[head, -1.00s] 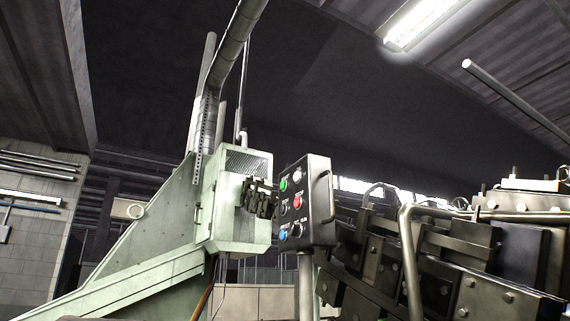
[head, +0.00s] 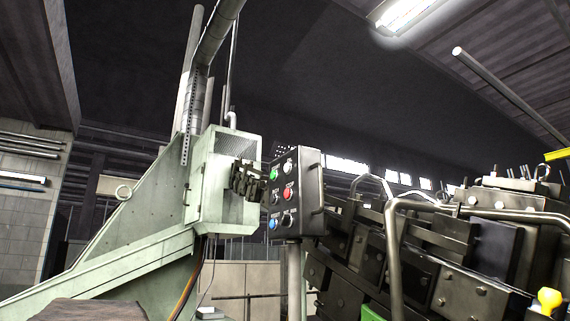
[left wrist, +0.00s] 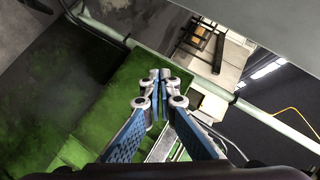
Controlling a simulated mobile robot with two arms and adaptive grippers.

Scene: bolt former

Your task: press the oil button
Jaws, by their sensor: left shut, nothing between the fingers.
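The control panel (head: 313,190) is a dark box on a post, right of the pale green machine housing in the head view. Its face carries a green button (head: 274,175), a white one (head: 288,165), a red one (head: 289,191), a blue one (head: 273,224) and dark knobs. The labels are too small to read, so I cannot tell which is the oil button. My left gripper (left wrist: 158,78) is shut and empty in the left wrist view, above a green surface. The panel is not recognisable there, and neither gripper shows in the head view.
The pale green housing (head: 225,195) with a dark jagged part (head: 249,181) stands close left of the panel. Dark machine blocks (head: 430,262) and a bent metal rail (head: 394,250) fill the right. In the left wrist view, a pale rail (left wrist: 190,70) crosses beyond my fingers.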

